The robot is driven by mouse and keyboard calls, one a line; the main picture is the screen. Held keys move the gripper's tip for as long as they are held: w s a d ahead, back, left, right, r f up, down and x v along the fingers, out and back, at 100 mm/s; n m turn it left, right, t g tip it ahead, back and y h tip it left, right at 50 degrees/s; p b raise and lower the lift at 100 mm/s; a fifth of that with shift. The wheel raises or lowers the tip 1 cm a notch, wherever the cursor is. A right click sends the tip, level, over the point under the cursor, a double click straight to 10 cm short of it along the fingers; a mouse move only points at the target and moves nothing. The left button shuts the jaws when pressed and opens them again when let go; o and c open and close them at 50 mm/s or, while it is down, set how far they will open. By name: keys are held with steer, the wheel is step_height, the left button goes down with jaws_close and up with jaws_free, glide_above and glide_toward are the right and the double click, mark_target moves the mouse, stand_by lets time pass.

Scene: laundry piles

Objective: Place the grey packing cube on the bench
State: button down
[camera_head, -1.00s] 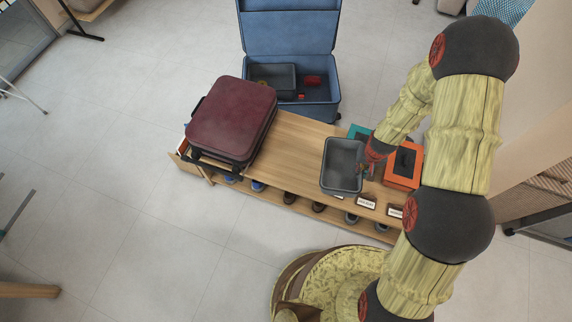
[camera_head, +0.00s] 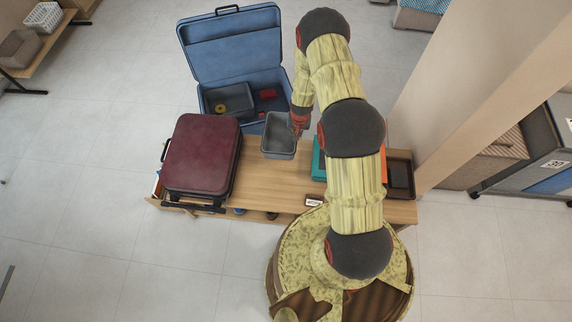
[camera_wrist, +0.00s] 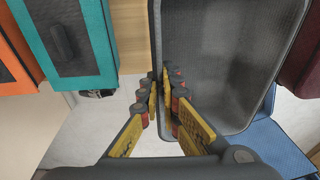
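The grey packing cube (camera_head: 279,137), an open-topped grey bin, is tilted at the back edge of the wooden bench (camera_head: 262,181), right of the maroon suitcase. My gripper (camera_head: 298,125) is at the cube's right wall. In the wrist view, the fingers of my gripper (camera_wrist: 166,98) pinch the wall of the cube (camera_wrist: 225,60), one finger on each side. The bench (camera_wrist: 134,35) shows beside the cube, with floor below its edge. Whether the cube touches the bench is unclear. A second grey bin (camera_head: 236,92) lies inside the open blue suitcase.
The maroon suitcase (camera_head: 202,153) lies on the bench's left part. The open blue suitcase (camera_head: 230,52) stands on the floor behind. A teal box (camera_head: 318,160), an orange box (camera_head: 384,166) and a dark tray (camera_head: 400,177) take the right part. Bare wood shows between.

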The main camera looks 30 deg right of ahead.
steer(key=s+a+f+b, duration=0.1)
steer(key=a, duration=0.1)
steer(key=s+a+f+b, duration=0.1)
steer(key=a, duration=0.2)
steer(key=s+a+f+b, duration=0.2)
steer(key=shift+s+a+f, duration=0.1)
steer(key=shift+a, duration=0.05)
steer(key=s+a+f+b, duration=0.1)
steer(key=f, duration=0.1)
steer(key=a+f+b, duration=0.1)
steer(key=a+f, duration=0.1)
steer(key=f, duration=0.1)
steer(key=s+a+f+b, duration=0.1)
steer(key=f, duration=0.2)
steer(key=shift+s+a+f+b, duration=0.1)
steer(key=shift+s+a+b, duration=0.2)
steer(key=shift+s+b, duration=0.1)
steer(key=shift+w+f, duration=0.1)
steer(key=shift+f, duration=0.15)
steer(key=shift+f, duration=0.15)
steer(key=c, duration=2)
jaws_free()
steer(key=shift+c, duration=0.2)
